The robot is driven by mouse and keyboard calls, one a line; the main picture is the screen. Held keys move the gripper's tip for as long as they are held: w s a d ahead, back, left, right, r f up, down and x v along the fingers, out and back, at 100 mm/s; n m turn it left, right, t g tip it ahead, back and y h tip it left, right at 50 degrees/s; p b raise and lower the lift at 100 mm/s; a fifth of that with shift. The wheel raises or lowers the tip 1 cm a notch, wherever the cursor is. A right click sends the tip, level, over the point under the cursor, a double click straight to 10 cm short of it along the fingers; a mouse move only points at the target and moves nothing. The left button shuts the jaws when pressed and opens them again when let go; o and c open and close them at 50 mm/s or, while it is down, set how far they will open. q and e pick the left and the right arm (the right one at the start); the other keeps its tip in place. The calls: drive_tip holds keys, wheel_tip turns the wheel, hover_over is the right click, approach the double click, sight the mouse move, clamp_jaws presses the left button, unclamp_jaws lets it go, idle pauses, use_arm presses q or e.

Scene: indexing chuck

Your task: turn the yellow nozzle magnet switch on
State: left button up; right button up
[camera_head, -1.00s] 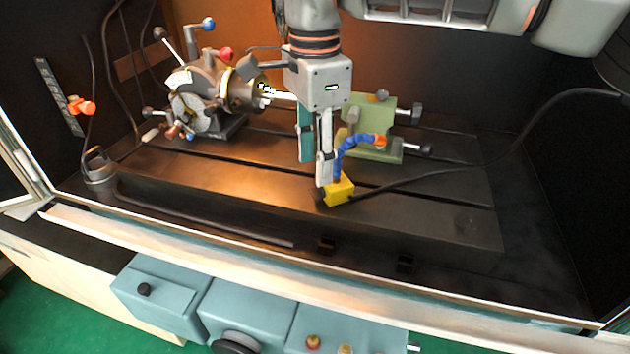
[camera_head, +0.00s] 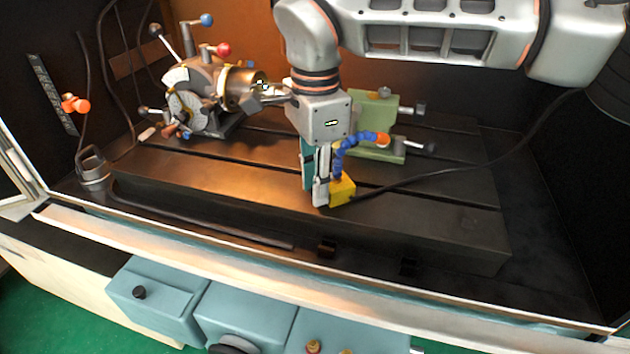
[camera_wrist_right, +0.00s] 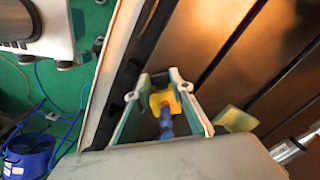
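The yellow nozzle magnet (camera_head: 343,192) sits on the dark slotted table near its front edge. A blue segmented hose (camera_head: 352,143) with an orange tip rises from it. The magnet also shows in the right wrist view (camera_wrist_right: 164,99), between the fingers. My right gripper (camera_head: 315,197) points down at the magnet's left side in the head view, its fingers low by the table. In the right wrist view the gripper (camera_wrist_right: 162,77) is open, with a finger on each side of the magnet. The magnet's switch is hidden, and I cannot tell whether a finger touches it. My left gripper is not in view.
The indexing chuck (camera_head: 215,90) with its levers stands at the back left. A green tailstock (camera_head: 375,118) is behind the magnet. A black cable (camera_head: 440,178) runs right from the magnet. The table's left front area is clear.

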drive_tip(key=shift+d+r+t+p, duration=0.1)
drive_tip(key=shift+r+t+p, duration=0.2)
drive_tip(key=shift+p, duration=0.2)
drive_tip(key=shift+s+r+t+p, duration=0.2)
drive_tip(key=shift+t+p, duration=0.1)
drive_tip(key=shift+p, duration=0.3)
drive_tip(key=shift+d+t+y+p, duration=0.1)
drive_tip(key=shift+t+y+p, duration=0.2)
drive_tip(key=shift+p, duration=0.25)
drive_tip(key=shift+s+f+t+y+p, duration=0.2)
drive_tip(key=shift+t+y+p, duration=0.1)
drive_tip(key=shift+t+p, duration=0.5)
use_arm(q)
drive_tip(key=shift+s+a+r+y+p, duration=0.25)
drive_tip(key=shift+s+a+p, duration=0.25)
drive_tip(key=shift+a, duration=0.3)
use_arm(e)
drive_tip(key=shift+s+f+t+y, duration=0.2)
drive_tip(key=shift+f+t+y, duration=0.3)
drive_tip(key=shift+t, duration=0.4)
drive_tip(key=o, duration=1.1)
